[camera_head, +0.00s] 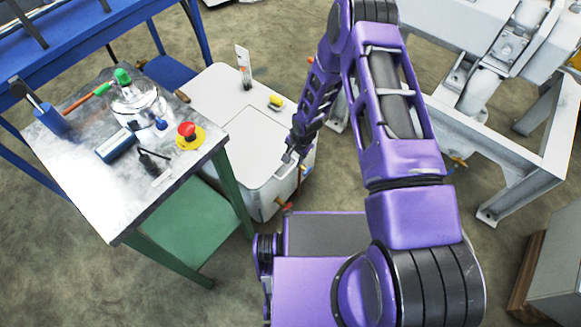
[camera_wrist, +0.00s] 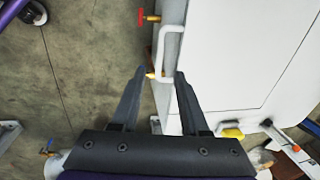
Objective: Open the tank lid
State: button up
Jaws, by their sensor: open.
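The white tank (camera_head: 215,90) stands on the floor beside the workbench. Its lid (camera_head: 248,140) is a flat square panel on the top, lying flush; the lid also fills much of the wrist view (camera_wrist: 255,45). A white bar handle (camera_wrist: 163,45) sits at the tank's edge, just beyond my fingertips. My gripper (camera_wrist: 160,73) is open and empty, its fingers pointing toward the handle with a visible gap before it. A brass fitting (camera_wrist: 156,75) shows between the fingertips. In the head view my gripper (camera_head: 287,156) is at the tank's right edge.
A red-handled valve (camera_wrist: 143,17) juts from the tank's side. A yellow part (camera_head: 276,101) and an upright gauge-like piece (camera_head: 243,66) stand on the tank's top. The metal bench (camera_head: 85,190) with tools is left, a pale machine frame (camera_head: 490,130) right. Floor shows between.

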aim_at(290, 170)
jog(key=f, duration=0.2)
jog(key=f+b, duration=0.1)
jog(key=f, duration=0.2)
jog(key=w+a+f, duration=0.1)
jog(key=f, duration=0.1)
jog(key=shift+a+f, duration=0.1)
jog(key=shift+f, duration=0.3)
jog(key=shift+c, duration=0.3)
grip_shut()
dwell(0.7)
